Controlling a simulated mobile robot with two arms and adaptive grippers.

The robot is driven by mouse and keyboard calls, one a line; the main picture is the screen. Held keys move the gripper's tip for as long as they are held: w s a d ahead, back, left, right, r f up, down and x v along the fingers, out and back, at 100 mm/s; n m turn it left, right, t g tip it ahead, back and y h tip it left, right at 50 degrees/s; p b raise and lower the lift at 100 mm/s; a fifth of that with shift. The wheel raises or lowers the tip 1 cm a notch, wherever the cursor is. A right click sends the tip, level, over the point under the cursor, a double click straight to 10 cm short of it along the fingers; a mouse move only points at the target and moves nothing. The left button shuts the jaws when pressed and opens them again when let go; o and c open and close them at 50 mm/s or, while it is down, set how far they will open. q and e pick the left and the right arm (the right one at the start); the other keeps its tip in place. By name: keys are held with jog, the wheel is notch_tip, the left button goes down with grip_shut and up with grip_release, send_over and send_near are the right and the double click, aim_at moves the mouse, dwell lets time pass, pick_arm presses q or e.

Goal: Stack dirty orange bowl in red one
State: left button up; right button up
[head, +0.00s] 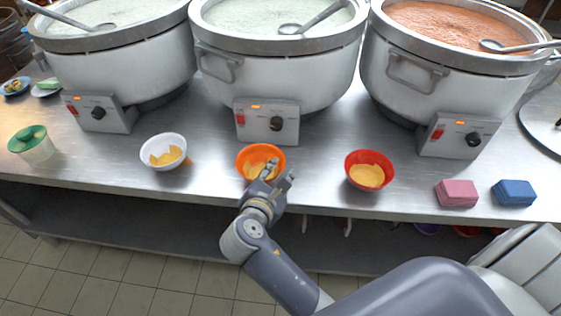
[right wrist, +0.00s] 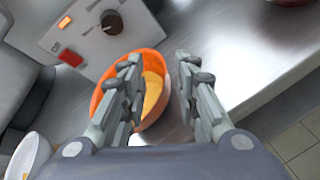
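The orange bowl (head: 247,153) stands on the steel counter below the middle pot, with yellow-orange residue inside. My right gripper (head: 277,178) is at its front right rim. In the right wrist view my right gripper (right wrist: 156,75) has its fingers apart, and the orange bowl (right wrist: 110,98) shows between and behind them, its right wall between the fingertips. I cannot tell whether the fingers touch it. The red bowl (head: 381,158) stands upright to the right, also with yellow-orange residue inside. My left gripper is not in view.
A white bowl (head: 148,153) with residue stands left of the orange one. Pink (head: 457,193) and blue (head: 514,193) sponges lie right of the red bowl. Three large pots line the back. Counter between orange and red bowls is clear.

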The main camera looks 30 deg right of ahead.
jog(key=p+v, duration=0.4)
jog(key=v, duration=0.3)
jog(key=shift+s+a, duration=0.15)
jog(key=shift+s, duration=0.15)
jog(key=shift+r, duration=0.1)
